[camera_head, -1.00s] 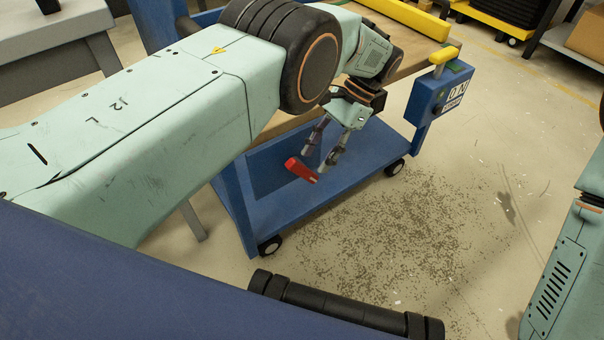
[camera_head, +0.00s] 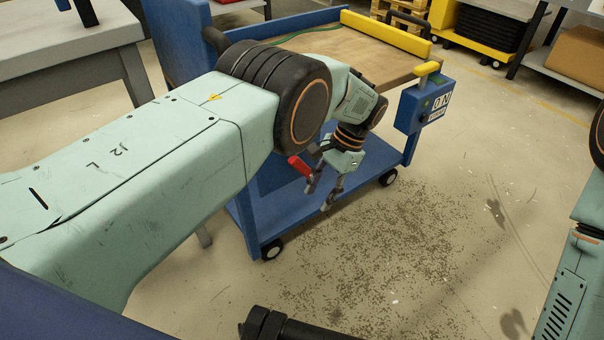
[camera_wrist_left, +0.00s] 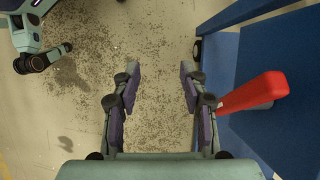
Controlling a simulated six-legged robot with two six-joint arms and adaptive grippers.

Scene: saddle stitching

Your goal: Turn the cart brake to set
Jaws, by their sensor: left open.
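The blue cart (camera_head: 250,214) stands ahead, with a wooden top. A red lever handle (camera_head: 299,164) shows at its near side, slanting down to the right in the head view. In the left wrist view the red handle (camera_wrist_left: 255,92) sticks out from the blue cart, to the right of the fingers. My left gripper (camera_head: 319,197) is open, its fingers pointing down beside the red handle. In the left wrist view nothing lies between its fingertips (camera_wrist_left: 160,70). The handle's pivot is hidden in the head view.
A blue box (camera_head: 415,108) with a yellow-topped handle (camera_head: 428,68) sits at the cart's right corner. A yellow bar (camera_head: 385,33) edges the top. A grey table (camera_head: 60,45) stands at the left. The speckled floor (camera_head: 410,250) right of the cart is clear.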

